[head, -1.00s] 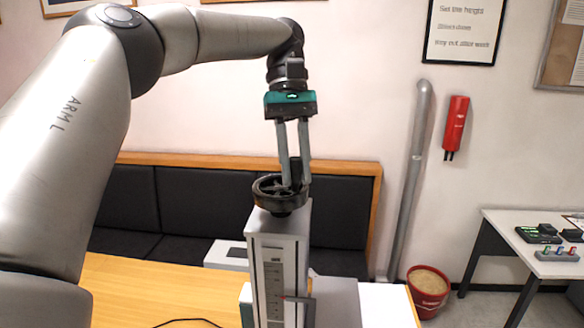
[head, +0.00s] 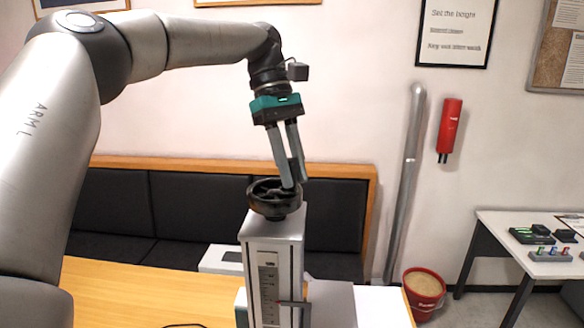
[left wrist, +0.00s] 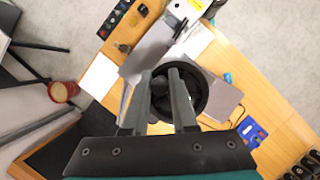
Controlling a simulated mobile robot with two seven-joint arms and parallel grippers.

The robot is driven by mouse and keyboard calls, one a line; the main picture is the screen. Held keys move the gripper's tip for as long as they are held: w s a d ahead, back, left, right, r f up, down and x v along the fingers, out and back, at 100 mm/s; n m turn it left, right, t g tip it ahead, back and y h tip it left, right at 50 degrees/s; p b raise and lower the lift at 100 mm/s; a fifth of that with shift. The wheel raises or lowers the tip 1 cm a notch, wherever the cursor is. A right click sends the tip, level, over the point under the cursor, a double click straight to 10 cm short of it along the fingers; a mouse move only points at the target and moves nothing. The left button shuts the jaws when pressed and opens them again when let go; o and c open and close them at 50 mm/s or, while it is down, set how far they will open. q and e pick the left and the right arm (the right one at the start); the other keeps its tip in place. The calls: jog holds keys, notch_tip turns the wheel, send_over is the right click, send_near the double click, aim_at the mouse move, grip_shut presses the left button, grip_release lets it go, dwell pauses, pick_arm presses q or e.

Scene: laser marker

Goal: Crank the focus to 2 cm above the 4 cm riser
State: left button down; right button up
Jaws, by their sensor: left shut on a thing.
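The laser marker's grey column (head: 272,235) stands upright on the table. A black spoked handwheel (head: 262,208) sits on its top. A vertical scale (head: 268,285) with a red pointer mark (head: 279,301) is on the column's front; its numbers are too small to read. My left gripper (head: 294,182) reaches down at a slant and is shut on the handwheel's crank handle at the wheel's right side. The left wrist view shows the fingers (left wrist: 174,78) over the wheel (left wrist: 200,88), largely hiding the handle. I cannot make out the riser. My right gripper is not in view.
The wooden table (head: 130,290) has clear room at the left. A dark padded bench (head: 200,205) stands behind it. A side table (head: 545,235) with small devices is at the right, and a red bucket (head: 424,290) stands on the floor.

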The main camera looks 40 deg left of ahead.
pick_arm(q)
jog(key=shift+w+r, duration=0.1)
jog(key=shift+r, duration=0.05)
jog(key=c, duration=0.7)
grip_release()
jog(key=shift+v, duration=3.65)
